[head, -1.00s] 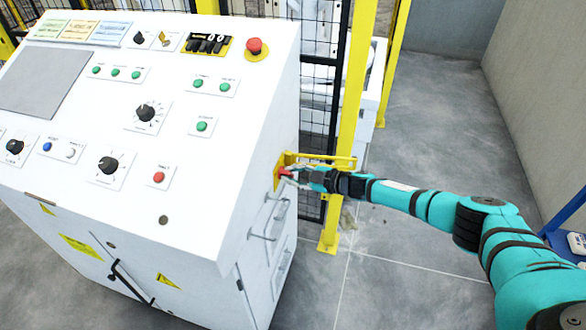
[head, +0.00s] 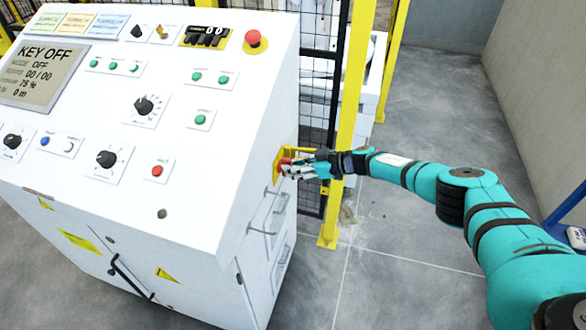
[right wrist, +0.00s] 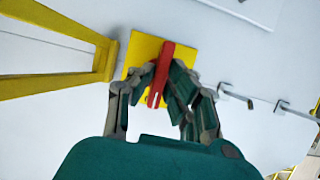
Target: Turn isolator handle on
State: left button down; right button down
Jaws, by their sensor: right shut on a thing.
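The isolator handle (right wrist: 161,75) is red and sits on a yellow plate (right wrist: 146,50) on the side of the white control cabinet. In the right wrist view it stands nearly upright in the picture, tilted slightly. My right gripper (right wrist: 160,88) is shut on the handle, one finger on each side. In the head view my right gripper (head: 290,168) covers most of the handle, and only a bit of red shows. The cabinet's screen (head: 42,75) is lit and reads KEY OFF. My left gripper is not in view.
A yellow guard bracket (right wrist: 112,62) stands out from the cabinet beside the handle. Metal door handles (head: 270,215) are below it. A yellow post (head: 350,120) with black mesh fencing stands close behind my right gripper. The grey floor at right is open.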

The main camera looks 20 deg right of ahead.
dwell(0.4)
jog(key=c, duration=1.3)
grip_release()
jog(key=shift+c, duration=0.2)
jog(key=v, duration=1.2)
jog(key=shift+f, duration=0.1)
